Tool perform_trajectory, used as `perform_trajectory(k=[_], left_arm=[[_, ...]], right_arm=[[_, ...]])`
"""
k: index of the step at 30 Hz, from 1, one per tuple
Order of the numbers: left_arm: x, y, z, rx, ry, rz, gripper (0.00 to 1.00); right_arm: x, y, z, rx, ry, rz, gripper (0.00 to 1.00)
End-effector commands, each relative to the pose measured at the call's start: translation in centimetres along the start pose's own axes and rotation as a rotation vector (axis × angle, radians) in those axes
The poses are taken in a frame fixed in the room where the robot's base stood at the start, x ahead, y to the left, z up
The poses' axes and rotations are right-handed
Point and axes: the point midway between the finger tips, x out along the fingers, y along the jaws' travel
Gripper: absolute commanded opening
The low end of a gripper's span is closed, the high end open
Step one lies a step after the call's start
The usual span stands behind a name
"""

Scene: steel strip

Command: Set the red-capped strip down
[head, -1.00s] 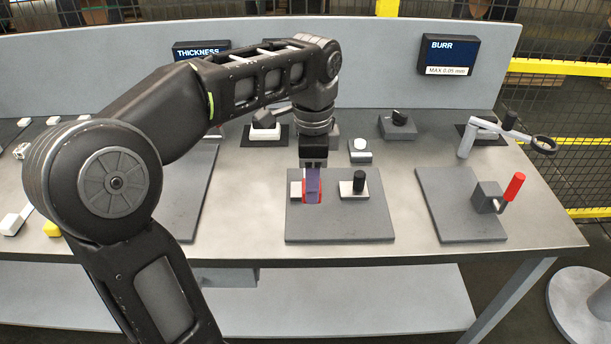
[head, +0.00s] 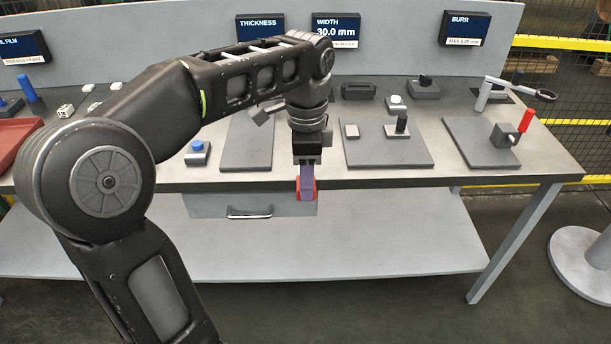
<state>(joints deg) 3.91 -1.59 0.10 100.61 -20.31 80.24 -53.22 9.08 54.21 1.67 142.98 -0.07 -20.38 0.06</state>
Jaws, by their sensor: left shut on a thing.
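My left gripper (head: 307,160) points down and is shut on the red-capped strip (head: 306,183). The strip shows as a purple-blue piece with red at its sides and lower end. In the picture it hangs at the front edge of the bench (head: 400,178), in front of the drawer; its exact height above the bench is hard to tell. The gripper's fingers partly hide the strip's upper end. My right gripper is out of view.
A dark plate (head: 405,154) with a white block and a black-knobbed block lies right of the gripper. Another plate (head: 247,150) lies to the left, beside a blue-topped block (head: 197,153). A red tray (head: 15,140) is at far left.

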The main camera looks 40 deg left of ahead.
Motion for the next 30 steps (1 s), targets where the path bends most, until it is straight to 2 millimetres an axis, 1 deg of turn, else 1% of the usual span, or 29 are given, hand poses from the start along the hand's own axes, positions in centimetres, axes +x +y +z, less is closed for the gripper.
perform_trajectory(k=[1, 8, 13, 19, 25, 27, 30], left_arm=[[0.0, 0.0, 0.0, 0.0, 0.0, -0.001, 0.0], [1.4, -0.1, -2.3, -0.124, -0.001, 0.001, 0.0], [2.8, -0.2, -4.7, -0.256, -0.002, 0.002, 0.0], [5.1, -0.4, -8.5, -0.468, -0.002, 0.001, 0.0], [8.0, -0.6, -13.5, -0.747, -0.002, 0.001, 0.0], [8.8, -0.7, -14.8, -0.826, -0.002, 0.0, 0.0], [9.4, -0.8, -15.8, -0.896, -0.001, 0.0, 0.0]], right_arm=[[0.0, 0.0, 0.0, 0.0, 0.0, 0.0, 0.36], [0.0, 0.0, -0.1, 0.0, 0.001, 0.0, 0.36], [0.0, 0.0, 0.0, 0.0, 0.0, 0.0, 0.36], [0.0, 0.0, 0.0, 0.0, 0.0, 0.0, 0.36], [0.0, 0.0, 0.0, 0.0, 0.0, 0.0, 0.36], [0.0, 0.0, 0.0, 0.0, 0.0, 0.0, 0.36], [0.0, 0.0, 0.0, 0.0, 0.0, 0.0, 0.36]])
